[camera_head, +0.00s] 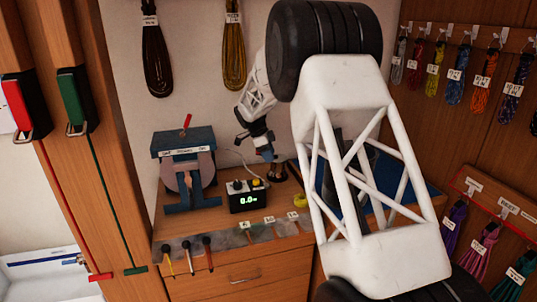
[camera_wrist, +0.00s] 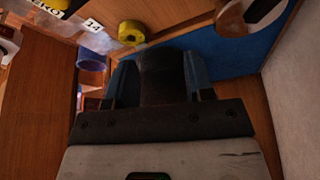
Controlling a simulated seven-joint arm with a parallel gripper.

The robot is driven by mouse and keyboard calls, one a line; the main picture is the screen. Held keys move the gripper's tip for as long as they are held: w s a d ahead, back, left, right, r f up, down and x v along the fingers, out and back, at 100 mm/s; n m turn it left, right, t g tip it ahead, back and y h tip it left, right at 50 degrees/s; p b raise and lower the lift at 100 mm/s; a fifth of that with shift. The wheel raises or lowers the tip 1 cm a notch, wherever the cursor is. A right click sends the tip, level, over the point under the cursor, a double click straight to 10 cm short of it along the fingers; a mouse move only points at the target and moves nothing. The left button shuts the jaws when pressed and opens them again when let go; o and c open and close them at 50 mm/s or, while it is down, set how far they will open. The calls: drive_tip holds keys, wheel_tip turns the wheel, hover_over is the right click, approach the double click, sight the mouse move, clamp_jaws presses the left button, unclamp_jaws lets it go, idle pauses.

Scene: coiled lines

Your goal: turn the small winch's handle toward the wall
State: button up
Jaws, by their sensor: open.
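A blue bench device (camera_head: 185,143) stands at the left of the wooden counter in the head view. It has a white label, a round pinkish-grey part beneath and a short red handle (camera_head: 187,121) tilted up on top. I take it for the small winch, but cannot be certain; its label is too small to read. The wall is close behind it. My gripper (camera_head: 268,155) hangs to the right of this device, apart from it, above the counter. In the wrist view my gripper (camera_wrist: 162,72) is open, with nothing seen held. The winch is not recognisable there.
A black meter box (camera_head: 247,197) reading 0.0 stands right of the blue device. A yellow roll (camera_head: 300,200) lies farther right; a yellow roll also shows in the wrist view (camera_wrist: 131,33). A blue mat (camera_wrist: 225,50) lies nearby. Coiled lines (camera_head: 157,50) hang on the wall.

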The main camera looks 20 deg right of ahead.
drive_tip(key=shift+c, duration=0.3)
drive_tip(key=shift+r, duration=0.1)
drive_tip(key=c, duration=0.5)
drive_tip(key=shift+w+a+r+n+t, duration=0.1)
drive_tip(key=shift+a+n+t, duration=0.1)
drive_tip(key=shift+t, duration=0.15)
drive_tip(key=shift+w+a+r+n+t, duration=0.1)
drive_tip(key=shift+n+t, duration=0.1)
drive_tip(key=shift+t, duration=0.15)
clamp_jaws()
drive_tip(key=shift+w+a+r+n+t, duration=0.35)
drive_tip(key=shift+a+r+n+t, duration=0.15)
drive_tip(key=shift+a+n+t, duration=0.4)
drive_tip(key=shift+w+a+r+n+t, duration=0.3)
drive_tip(key=shift+a+r+n+t, duration=0.3)
drive_tip(key=shift+t, duration=0.5)
drive_tip(key=shift+w+a+r+n+t, duration=0.4)
drive_tip(key=shift+a+n+t, duration=0.35)
drive_tip(key=shift+t, duration=0.25)
